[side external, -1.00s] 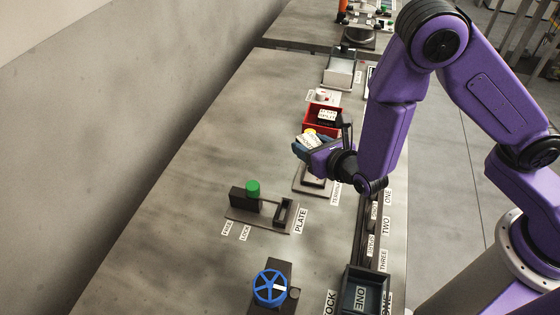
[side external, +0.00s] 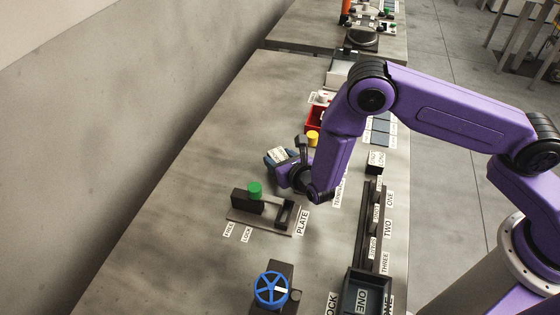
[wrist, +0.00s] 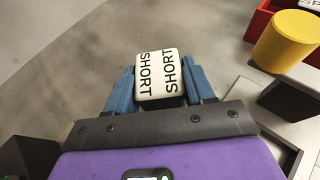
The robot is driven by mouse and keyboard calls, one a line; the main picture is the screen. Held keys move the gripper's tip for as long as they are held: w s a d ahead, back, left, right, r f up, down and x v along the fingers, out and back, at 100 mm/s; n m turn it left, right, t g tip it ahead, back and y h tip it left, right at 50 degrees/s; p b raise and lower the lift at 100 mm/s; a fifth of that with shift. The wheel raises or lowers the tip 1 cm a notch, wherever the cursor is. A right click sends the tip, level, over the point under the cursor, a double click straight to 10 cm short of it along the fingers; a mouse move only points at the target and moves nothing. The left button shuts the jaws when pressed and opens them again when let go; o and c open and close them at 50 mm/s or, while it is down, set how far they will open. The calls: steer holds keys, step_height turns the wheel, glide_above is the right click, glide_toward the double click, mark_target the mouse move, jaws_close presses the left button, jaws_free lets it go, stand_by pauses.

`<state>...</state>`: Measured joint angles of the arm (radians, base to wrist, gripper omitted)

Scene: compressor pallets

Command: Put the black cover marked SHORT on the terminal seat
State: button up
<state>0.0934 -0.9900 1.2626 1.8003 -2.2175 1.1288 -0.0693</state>
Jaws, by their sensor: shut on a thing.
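My gripper (side external: 277,157) is shut on the cover marked SHORT, whose white top face with the word twice shows in the wrist view (wrist: 160,75). The blue fingers stand on either side of it. A grey plate with a dark block (wrist: 290,101) lies to the right in the wrist view, probably the terminal seat. In the side view my arm hides most of it, beside the TERMINAL label (side external: 339,190).
A yellow cylinder (side external: 312,138) and a red bin (side external: 313,117) stand behind the terminal station. A green knob (side external: 254,188) on the PLATE fixture is close in front of my gripper. A black block with white labels (side external: 375,162) stands at right. The table at left is clear.

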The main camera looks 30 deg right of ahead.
steer(key=shift+f, duration=0.45)
steer(key=shift+f, duration=0.15)
steer(key=o, duration=1)
steer(key=shift+o, duration=0.2)
steer(key=shift+r, duration=0.2)
steer(key=v, duration=1.2)
steer(key=shift+f, duration=0.1)
